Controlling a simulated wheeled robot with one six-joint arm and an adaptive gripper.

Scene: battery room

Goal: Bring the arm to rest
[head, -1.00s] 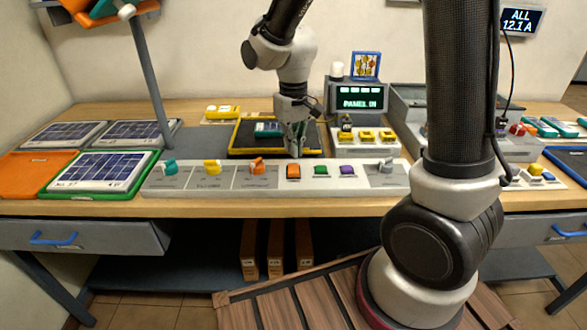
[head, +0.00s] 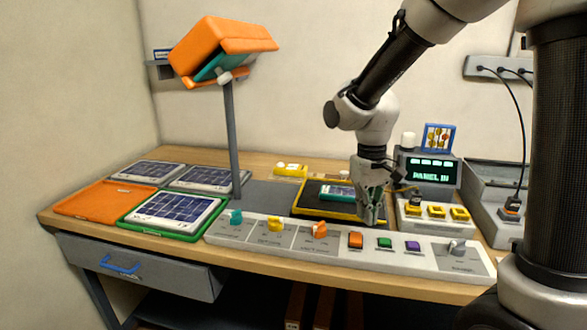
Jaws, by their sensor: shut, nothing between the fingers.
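My gripper (head: 371,212) is shut and empty. It points down just behind the control strip (head: 345,258), over the front right part of the black tray with a yellow rim (head: 310,215). A teal device (head: 337,193) lies in that tray, partly hidden by my gripper. My arm reaches in from the upper right, bent at the elbow. The strip carries teal, yellow and orange knobs, then orange, green and purple buttons and a grey knob (head: 457,247). Whether the fingertips touch anything is unclear.
A small screen (head: 432,172) reading "PANEL IN" stands behind a block with yellow switches (head: 437,212). Solar panels, one in a green tray (head: 130,219), and an orange tray (head: 95,201) lie at left. An orange hooded stand (head: 222,50) rises behind. Open air lies above the bench's middle.

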